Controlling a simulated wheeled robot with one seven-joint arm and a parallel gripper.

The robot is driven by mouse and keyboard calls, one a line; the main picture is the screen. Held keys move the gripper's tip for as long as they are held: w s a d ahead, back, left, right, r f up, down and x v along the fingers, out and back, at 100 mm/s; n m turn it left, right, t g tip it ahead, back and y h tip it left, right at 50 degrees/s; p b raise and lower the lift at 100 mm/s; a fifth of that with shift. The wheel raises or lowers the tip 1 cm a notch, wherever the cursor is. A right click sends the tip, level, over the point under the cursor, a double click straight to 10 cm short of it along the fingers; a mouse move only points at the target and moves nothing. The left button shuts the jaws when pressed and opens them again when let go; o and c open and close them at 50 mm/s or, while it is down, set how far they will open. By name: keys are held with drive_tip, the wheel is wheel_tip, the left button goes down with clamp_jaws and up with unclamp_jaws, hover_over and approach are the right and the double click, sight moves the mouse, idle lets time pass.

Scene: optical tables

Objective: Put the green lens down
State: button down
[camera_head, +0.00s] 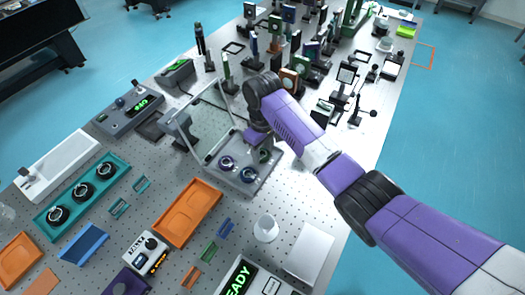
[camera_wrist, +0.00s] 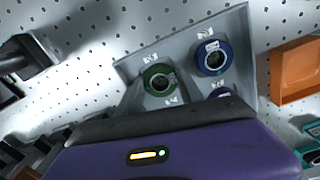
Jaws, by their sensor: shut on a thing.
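The green lens (camera_head: 265,156) is a dark ring with a green rim, right below my gripper (camera_head: 259,141) in the head view. It also shows in the wrist view (camera_wrist: 159,80), just beyond the purple gripper body. My gripper is shut on it at the grey lens tray (camera_head: 243,185). The fingertips are mostly hidden, and I cannot tell whether the lens touches the tray floor. A blue lens (camera_wrist: 212,57) and a purple lens (camera_wrist: 221,92) sit in the tray beside it; the purple one is partly covered by my gripper.
The tray's clear lid (camera_head: 212,113) stands raised behind it. An orange tray (camera_head: 187,212) lies to the front left, and a white cone-shaped piece (camera_head: 266,228) stands in front. Several optic mounts (camera_head: 289,82) crowd the table behind my gripper.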

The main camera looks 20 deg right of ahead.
sight(262, 154)
drive_tip(key=shift+f, duration=0.25)
drive_tip(key=shift+s+f, duration=0.2)
drive_tip(key=shift+f, duration=0.3)
drive_tip(key=c, duration=1)
unclamp_jaws()
drive_tip(key=shift+f+b, duration=0.1)
drive_tip(key=shift+b, duration=0.2)
drive_tip(key=shift+c, duration=0.2)
drive_tip(key=shift+a, duration=0.1)
wheel_tip(262, 154, up, 14)
drive_tip(key=p, duration=0.1)
drive_tip(key=shift+w, duration=0.2)
drive_tip(key=shift+w+f, duration=0.1)
drive_tip(key=shift+f, duration=0.05)
